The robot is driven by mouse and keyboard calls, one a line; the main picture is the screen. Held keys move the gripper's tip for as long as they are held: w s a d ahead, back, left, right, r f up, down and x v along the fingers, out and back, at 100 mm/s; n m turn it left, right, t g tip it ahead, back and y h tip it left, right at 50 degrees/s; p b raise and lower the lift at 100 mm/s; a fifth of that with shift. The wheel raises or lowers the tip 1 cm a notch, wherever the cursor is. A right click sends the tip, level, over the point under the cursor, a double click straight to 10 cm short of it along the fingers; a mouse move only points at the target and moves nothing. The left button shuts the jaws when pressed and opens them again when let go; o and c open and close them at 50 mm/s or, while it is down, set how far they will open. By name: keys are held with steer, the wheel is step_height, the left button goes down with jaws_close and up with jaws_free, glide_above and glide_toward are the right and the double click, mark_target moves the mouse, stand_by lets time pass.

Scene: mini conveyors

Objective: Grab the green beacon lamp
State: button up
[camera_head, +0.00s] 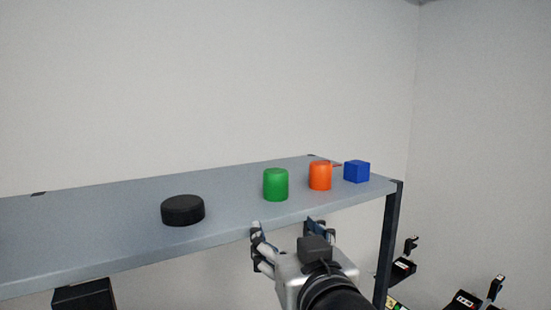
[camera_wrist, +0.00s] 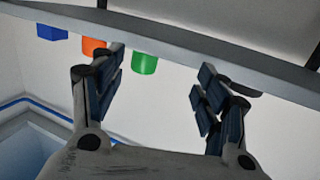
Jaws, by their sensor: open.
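The green beacon lamp (camera_head: 275,185) is a short green cylinder standing upright on a grey shelf (camera_head: 120,207). My gripper (camera_head: 288,228) is open and empty, in front of the shelf's front edge and just below the lamp in the head view. In the wrist view, which looks upside down, the lamp (camera_wrist: 144,64) shows beyond the shelf edge, between the open fingers of my gripper (camera_wrist: 160,82) but nearer the left one. The lamp's lower part is hidden there by the shelf edge.
An orange cylinder (camera_head: 320,175) stands close to the right of the lamp, with a blue cube (camera_head: 357,171) beyond it. A black disc (camera_head: 183,210) lies to the left. The shelf between disc and lamp is clear. A dark shelf post (camera_head: 391,240) stands at the right end.

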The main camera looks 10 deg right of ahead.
mark_target(278, 181)
step_height(278, 181, up, 4)
steer(key=d+t+h+p, duration=0.1)
steer(key=d, duration=0.1)
steer(key=shift+m, duration=0.3)
steer(key=w, duration=1.2)
steer(key=shift+w+r, duration=0.1)
steer(key=shift+w, duration=0.1)
steer(key=shift+w+r+p, duration=0.15)
steer(key=shift+w+p, duration=0.35)
steer(key=shift+w, duration=2.25)
steer(key=shift+s, duration=0.2)
steer(key=shift+c, duration=0.2)
steer(key=shift+w, duration=0.15)
steer(key=c, duration=1.2)
